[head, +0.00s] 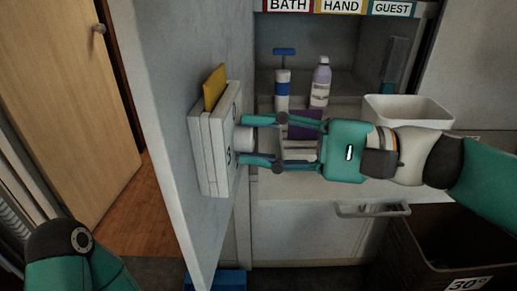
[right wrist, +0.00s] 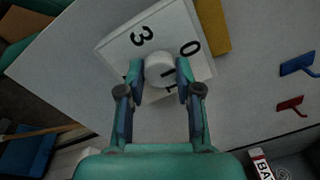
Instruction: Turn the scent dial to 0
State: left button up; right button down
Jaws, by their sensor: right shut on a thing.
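The scent dial (head: 243,138) is a pale round knob on the front of a white box (head: 208,150) fixed to a grey upright panel. In the right wrist view the dial (right wrist: 158,66) sits in the middle of the white plate (right wrist: 118,48), with a black 3 at its upper left and a 0 at its upper right. My right gripper (right wrist: 160,82) is shut on the dial, one finger on each side; in the head view the gripper (head: 262,142) reaches it from the right. Other markings are partly hidden by the fingers, and I cannot tell which number the dial points to. My left gripper is out of view.
A yellow piece (head: 215,87) sticks up from the box. Bottles (head: 320,82) and a white bin (head: 408,110) stand in the shelf to the right. Red and blue hooks (right wrist: 291,105) are on the panel. A brown basket (head: 440,245) stands at lower right.

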jog(key=shift+f, duration=0.2)
jog(key=c, duration=0.9)
grip_release()
jog(key=shift+o, duration=0.7)
jog(key=shift+r, duration=0.1)
jog(key=s+d, duration=0.1)
jog(key=d, duration=1)
jog(key=shift+s+d+f, duration=0.2)
jog(key=shift+s+d, duration=0.15)
jog(key=shift+d, duration=0.05)
